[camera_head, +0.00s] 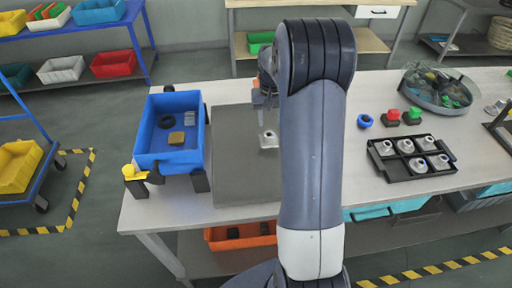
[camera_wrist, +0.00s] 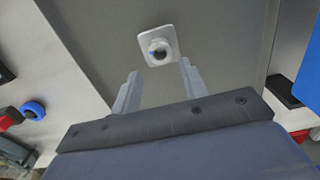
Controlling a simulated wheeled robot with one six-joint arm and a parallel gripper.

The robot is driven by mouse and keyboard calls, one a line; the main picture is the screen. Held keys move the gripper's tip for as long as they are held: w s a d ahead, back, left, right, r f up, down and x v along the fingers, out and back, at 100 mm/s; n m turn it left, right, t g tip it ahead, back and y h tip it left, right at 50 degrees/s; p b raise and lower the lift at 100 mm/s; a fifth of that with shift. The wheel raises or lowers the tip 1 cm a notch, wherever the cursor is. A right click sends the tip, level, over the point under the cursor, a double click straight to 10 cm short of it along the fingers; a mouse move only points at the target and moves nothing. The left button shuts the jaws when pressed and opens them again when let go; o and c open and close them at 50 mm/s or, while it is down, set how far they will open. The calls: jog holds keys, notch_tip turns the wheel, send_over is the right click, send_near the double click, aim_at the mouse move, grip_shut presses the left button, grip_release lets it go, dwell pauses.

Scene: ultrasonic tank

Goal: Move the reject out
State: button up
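A pale metal part with a square flange and a round collar (camera_head: 268,138) lies on the grey mat (camera_head: 235,180). In the wrist view the part (camera_wrist: 158,46) is just beyond my fingertips, roughly centred between them. My gripper (camera_wrist: 160,70) is open and empty, with one finger on each side of the gap.
A blue tank (camera_head: 150,150) on dark feet stands left of the mat, with a tan block (camera_head: 176,138) and a dark round item inside.

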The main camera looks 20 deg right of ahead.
jog(key=o, duration=0.3)
jog(key=shift+o, duration=0.2)
notch_tip(320, 180, up, 11)
jog(key=b, duration=0.1)
jog(key=shift+f, duration=0.2)
notch_tip(320, 180, down, 10)
jog(key=p, duration=0.2)
notch_tip(320, 180, up, 5)
jog(key=shift+f+p, duration=0.15)
jog(key=shift+p, duration=1.1)
jog(key=shift+f, duration=0.1)
